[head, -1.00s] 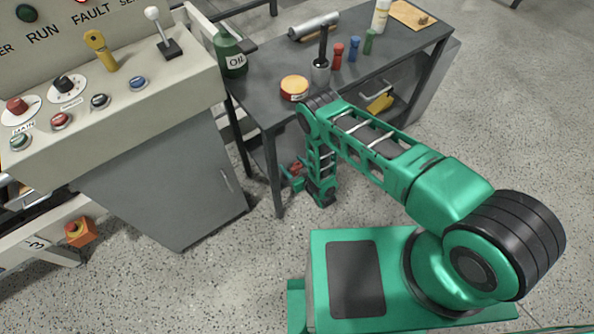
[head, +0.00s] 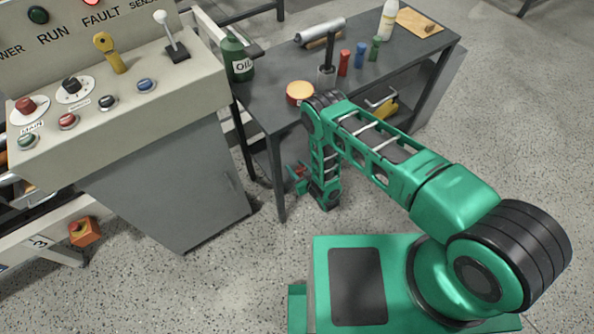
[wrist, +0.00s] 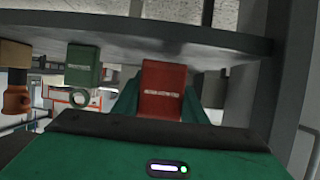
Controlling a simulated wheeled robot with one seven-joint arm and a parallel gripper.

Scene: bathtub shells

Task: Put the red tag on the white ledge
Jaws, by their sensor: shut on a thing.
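The red tag (wrist: 162,92) is between the two green fingers of my gripper (wrist: 161,104) in the wrist view, upright, with a pale printed line across it. My gripper is shut on it. In the head view my gripper (head: 298,179) hangs low beside the front left leg of the dark workbench, with a small red patch of the tag at its fingers. I cannot pick out a white ledge with certainty in either view.
A green tag (wrist: 83,65) with a ring hangs left of the red one. A control console (head: 150,100) stands left. The floor in front is clear.

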